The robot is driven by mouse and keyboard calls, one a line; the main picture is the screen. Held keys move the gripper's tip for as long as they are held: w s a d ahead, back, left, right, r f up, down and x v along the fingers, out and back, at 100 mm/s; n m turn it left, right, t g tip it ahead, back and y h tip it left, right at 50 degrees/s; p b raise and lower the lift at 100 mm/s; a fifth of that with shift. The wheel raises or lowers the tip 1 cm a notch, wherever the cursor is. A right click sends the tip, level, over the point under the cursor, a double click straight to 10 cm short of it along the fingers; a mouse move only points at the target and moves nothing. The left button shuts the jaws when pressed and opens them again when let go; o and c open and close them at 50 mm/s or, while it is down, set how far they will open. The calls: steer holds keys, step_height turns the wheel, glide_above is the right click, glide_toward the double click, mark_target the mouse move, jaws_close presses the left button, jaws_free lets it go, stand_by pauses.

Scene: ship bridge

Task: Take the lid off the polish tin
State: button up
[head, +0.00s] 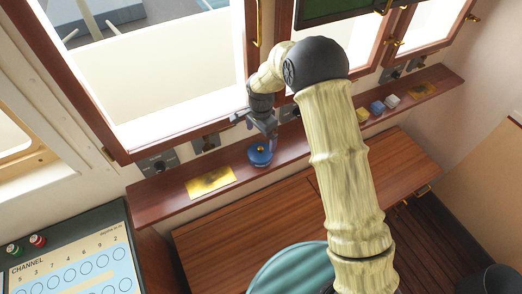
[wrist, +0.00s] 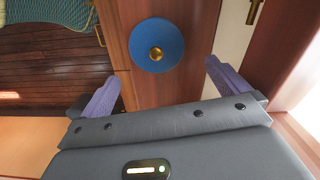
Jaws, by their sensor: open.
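The polish tin (head: 260,157) is a small round blue tin on the narrow wooden shelf under the windows. My gripper (head: 266,136) is just above the tin in the head view.
Yellow, blue and white blocks (head: 377,107) and another brass plate (head: 423,90) lie farther right. Window frames rise behind the shelf. A wooden cabinet top (head: 235,235) stands below, with a teal round seat (head: 290,270) in front.

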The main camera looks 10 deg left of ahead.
mark_target(261, 147)
steer(key=shift+f+p, duration=0.3)
steer(key=shift+f, duration=0.45)
steer(key=shift+s+a+f, duration=0.1)
steer(key=shift+s+a, duration=0.05)
steer(key=shift+d, duration=0.2)
steer(key=shift+f, duration=0.2)
steer(key=shift+f+p, duration=0.25)
steer(key=shift+p, duration=0.35)
steer(key=shift+f+p, duration=1.15)
steer(key=shift+f, duration=1)
